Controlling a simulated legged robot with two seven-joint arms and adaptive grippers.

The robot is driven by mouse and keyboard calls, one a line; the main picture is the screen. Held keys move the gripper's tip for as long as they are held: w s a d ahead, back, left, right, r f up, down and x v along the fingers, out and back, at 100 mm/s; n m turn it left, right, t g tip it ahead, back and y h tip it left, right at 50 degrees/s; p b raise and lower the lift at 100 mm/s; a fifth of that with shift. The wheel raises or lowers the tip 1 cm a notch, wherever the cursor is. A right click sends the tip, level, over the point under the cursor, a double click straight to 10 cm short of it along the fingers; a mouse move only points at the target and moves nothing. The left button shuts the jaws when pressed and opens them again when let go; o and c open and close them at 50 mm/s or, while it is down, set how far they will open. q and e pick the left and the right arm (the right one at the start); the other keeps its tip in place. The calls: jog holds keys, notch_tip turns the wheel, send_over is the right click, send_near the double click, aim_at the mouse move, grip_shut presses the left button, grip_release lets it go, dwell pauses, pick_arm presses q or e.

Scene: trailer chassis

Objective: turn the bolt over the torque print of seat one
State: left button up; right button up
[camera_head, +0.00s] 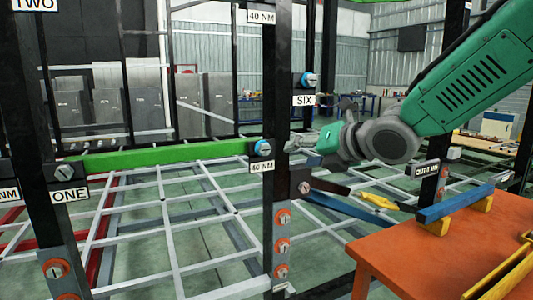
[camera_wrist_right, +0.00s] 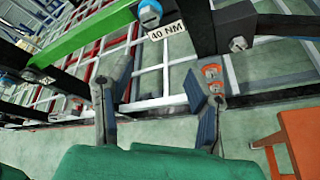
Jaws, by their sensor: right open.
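A green bar (camera_head: 165,157) runs from the post with the ONE plate (camera_head: 69,194) to the middle black post. At its right end, a bolt with a blue collar (camera_head: 262,148) sits above a torque plate (camera_head: 262,166) ending in NM. A grey bolt (camera_head: 65,172) sits above ONE at the bar's left end. My right gripper (camera_head: 300,143) is just right of the middle post, open and empty. In the right wrist view its fingers (camera_wrist_right: 150,88) are spread, with the blue-collared bolt (camera_wrist_right: 149,12) and its plate (camera_wrist_right: 167,32) beyond them at the top. My left gripper is out of view.
An orange table (camera_head: 430,255) stands at the right with a blue bar (camera_head: 455,204) on yellow blocks. A white grid frame (camera_head: 170,240) lies behind the posts.

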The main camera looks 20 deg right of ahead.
aim_at(267, 147)
jog(key=shift+n+t, duration=0.3)
jog(key=shift+n, duration=0.5)
jog(key=r+x, duration=0.1)
jog(key=x, duration=0.3)
jog(key=r+x, duration=0.1)
jog(key=x, duration=0.3)
jog(key=w+r+b+x, duration=0.1)
jog(key=x, duration=0.3)
jog(key=shift+w+a+f, duration=0.15)
jog(key=shift+w+a, duration=0.15)
jog(key=shift+w, duration=0.05)
grip_shut()
